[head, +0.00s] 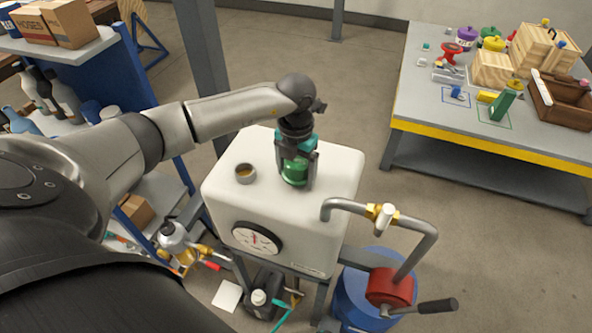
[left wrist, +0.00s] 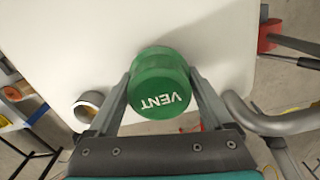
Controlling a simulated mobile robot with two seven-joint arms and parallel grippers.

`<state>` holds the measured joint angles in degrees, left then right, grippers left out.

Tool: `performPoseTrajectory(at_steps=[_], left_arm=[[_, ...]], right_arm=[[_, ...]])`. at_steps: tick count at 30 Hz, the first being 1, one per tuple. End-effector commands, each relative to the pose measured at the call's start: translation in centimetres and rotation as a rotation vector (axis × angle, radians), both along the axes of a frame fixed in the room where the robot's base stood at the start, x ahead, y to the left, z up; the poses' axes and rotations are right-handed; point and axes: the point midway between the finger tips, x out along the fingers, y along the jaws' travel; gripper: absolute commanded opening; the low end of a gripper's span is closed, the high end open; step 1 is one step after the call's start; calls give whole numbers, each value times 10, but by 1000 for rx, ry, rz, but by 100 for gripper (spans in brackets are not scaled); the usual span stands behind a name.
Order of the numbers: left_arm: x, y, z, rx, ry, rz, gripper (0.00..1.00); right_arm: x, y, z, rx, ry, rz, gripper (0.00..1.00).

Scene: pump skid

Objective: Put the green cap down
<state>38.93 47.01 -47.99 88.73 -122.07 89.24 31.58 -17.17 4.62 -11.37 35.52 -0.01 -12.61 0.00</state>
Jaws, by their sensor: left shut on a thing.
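The green cap (head: 294,172) is held between the fingers of my left gripper (head: 297,179) over the top of the white tank (head: 335,170). In the left wrist view the cap (left wrist: 160,84) shows the white word VENT, with a finger on each side. I cannot tell whether the cap's underside touches the tank. The tank's short round neck (head: 245,173) stands uncapped to the left of the cap; it also shows in the left wrist view (left wrist: 88,104). My right gripper is out of view.
A bent grey pipe with a brass valve (head: 382,215) rises at the tank's front right. A red hand pump (head: 390,288) sits on a blue drum (head: 358,306). A workbench (head: 420,95) with crates stands at the far right.

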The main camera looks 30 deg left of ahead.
Motion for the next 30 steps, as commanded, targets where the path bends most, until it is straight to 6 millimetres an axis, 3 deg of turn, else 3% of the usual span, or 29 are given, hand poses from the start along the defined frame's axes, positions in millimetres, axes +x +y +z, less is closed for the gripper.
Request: performPoseTrajectory(at_steps=[2,3,6,17,30], left_arm=[[0,0,-3,0,0,0,18],[0,0,-3,0,0,0,87],[0,0,-2,0,0,0,98],[0,0,3,0,0,0,100],[1,0,90,0,-5,-1,100]], right_arm=[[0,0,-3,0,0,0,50],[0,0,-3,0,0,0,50],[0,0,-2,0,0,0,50],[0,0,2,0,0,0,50],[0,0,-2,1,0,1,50]])
